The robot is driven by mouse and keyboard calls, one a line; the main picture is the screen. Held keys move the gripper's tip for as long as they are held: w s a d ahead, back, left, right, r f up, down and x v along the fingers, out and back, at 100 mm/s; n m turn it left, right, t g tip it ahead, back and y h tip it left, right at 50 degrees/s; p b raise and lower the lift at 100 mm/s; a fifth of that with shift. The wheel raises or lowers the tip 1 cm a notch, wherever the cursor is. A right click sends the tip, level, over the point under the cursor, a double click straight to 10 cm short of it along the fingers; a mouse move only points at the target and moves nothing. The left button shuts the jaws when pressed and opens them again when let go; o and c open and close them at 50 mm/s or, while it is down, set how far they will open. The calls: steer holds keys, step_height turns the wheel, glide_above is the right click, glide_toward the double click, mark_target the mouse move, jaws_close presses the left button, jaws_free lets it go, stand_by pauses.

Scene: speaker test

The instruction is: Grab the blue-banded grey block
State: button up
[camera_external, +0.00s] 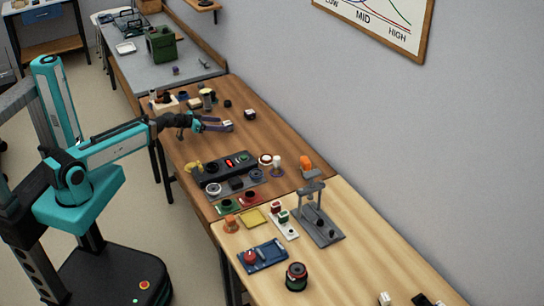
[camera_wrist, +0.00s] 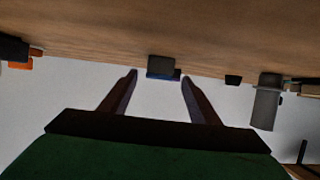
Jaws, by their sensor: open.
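In the wrist view a small dark grey block with a blue band along its lower edge (camera_wrist: 161,65) sits on the brown wooden surface, centred ahead of my gripper (camera_wrist: 159,76). The two fingers are apart with empty space between them, and the block shows in line with that gap, seemingly just beyond the tips. In the external view my gripper (camera_external: 220,124) reaches low over the brown table.
The brown table (camera_external: 186,146) holds a dark control box (camera_external: 225,168) nearer the camera and several small items farther back. Another small block (camera_external: 250,114) stands to the right of my gripper. In the wrist view a grey upright object (camera_wrist: 267,103) is at right.

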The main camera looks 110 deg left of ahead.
mark_target(224, 124)
steer(key=shift+p+x, duration=0.7)
steer(key=shift+x, duration=0.75)
steer(key=shift+p+x, duration=0.3)
steer(key=shift+x, duration=0.9)
steer(key=shift+r, duration=0.1)
steer(key=c, duration=1.2)
steer(key=shift+o, duration=0.2)
steer(key=shift+r, duration=0.1)
steer(key=shift+r, duration=4.9)
